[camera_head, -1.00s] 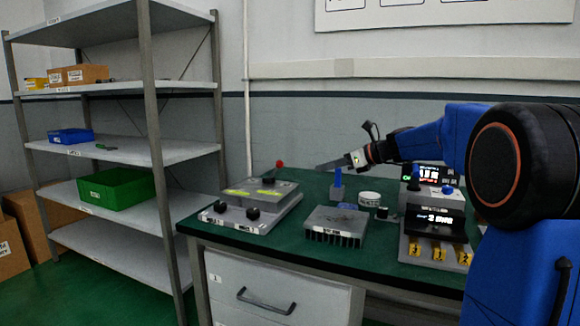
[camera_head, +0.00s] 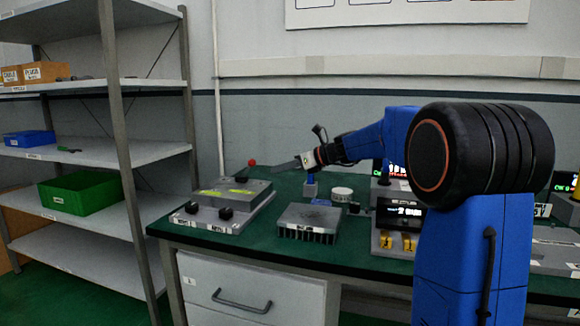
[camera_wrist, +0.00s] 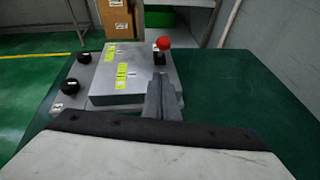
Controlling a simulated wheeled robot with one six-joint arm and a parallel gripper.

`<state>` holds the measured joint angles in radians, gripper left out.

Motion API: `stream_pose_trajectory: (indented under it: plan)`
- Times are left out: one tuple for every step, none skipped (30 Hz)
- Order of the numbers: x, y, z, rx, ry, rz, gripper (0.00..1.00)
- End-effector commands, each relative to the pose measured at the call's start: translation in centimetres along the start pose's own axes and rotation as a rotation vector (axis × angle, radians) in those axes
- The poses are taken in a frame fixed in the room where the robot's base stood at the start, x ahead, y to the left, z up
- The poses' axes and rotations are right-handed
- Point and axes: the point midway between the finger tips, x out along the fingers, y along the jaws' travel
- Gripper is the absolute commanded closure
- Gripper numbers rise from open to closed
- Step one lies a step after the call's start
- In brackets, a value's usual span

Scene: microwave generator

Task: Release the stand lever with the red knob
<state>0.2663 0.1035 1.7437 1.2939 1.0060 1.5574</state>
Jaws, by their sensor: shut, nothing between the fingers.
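The red knob (camera_head: 252,163) tops a short dark lever at the back right of a grey stand (camera_head: 228,196) on the green bench. The wrist view shows the same red knob (camera_wrist: 163,43) standing upright at the stand's far right corner. My gripper (camera_head: 281,167) is shut and empty. In the head view its fingertips are right of the knob and at about its height. In the wrist view the shut fingers (camera_wrist: 160,92) point toward the knob, with a visible gap in the picture. The lower part of the lever is partly hidden by the fingers.
The stand has two black knobs (camera_wrist: 69,86) and a raised grey block (camera_wrist: 117,72) with yellow labels. A finned heat sink (camera_head: 307,222), a white jar (camera_head: 342,194) and display units (camera_head: 400,222) stand to the right. A shelf rack (camera_head: 90,152) is at left.

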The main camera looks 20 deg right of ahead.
Motion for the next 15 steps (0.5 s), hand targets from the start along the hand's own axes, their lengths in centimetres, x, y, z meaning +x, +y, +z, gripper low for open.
stream_pose_trajectory:
  plan:
    - [1.0, 0.1, 0.0, 0.000, 0.000, 0.002, 1.00]
    - [1.5, 0.1, 0.0, 0.000, 0.000, 0.002, 1.00]
    - [2.3, 0.1, 0.0, 0.000, 0.000, 0.003, 1.00]
    - [2.8, 0.1, 0.0, 0.000, 0.000, 0.002, 1.00]
    - [3.2, 0.0, 0.0, 0.000, 0.000, 0.002, 1.00]
    - [3.6, 0.1, 0.6, -0.002, -0.001, 0.001, 1.00]
    - [3.9, 0.1, 0.9, -0.002, -0.001, 0.001, 1.00]
    - [4.2, 0.1, 1.2, -0.002, -0.001, 0.001, 1.00]
    - [4.5, 0.1, 1.6, -0.002, -0.001, 0.001, 1.00]
    - [4.7, 0.0, 1.8, -0.002, -0.001, 0.000, 1.00]
    - [4.9, 0.0, 1.9, -0.001, 0.000, 0.000, 1.00]
    - [5.2, 0.0, 2.2, -0.001, 0.000, -0.001, 1.00]
    - [5.3, 0.0, 2.4, -0.001, 0.000, -0.001, 1.00]
    - [5.4, 0.0, 2.5, 0.000, 0.000, -0.001, 1.00]
    - [5.6, 0.0, 2.6, 0.000, 0.000, -0.001, 1.00]
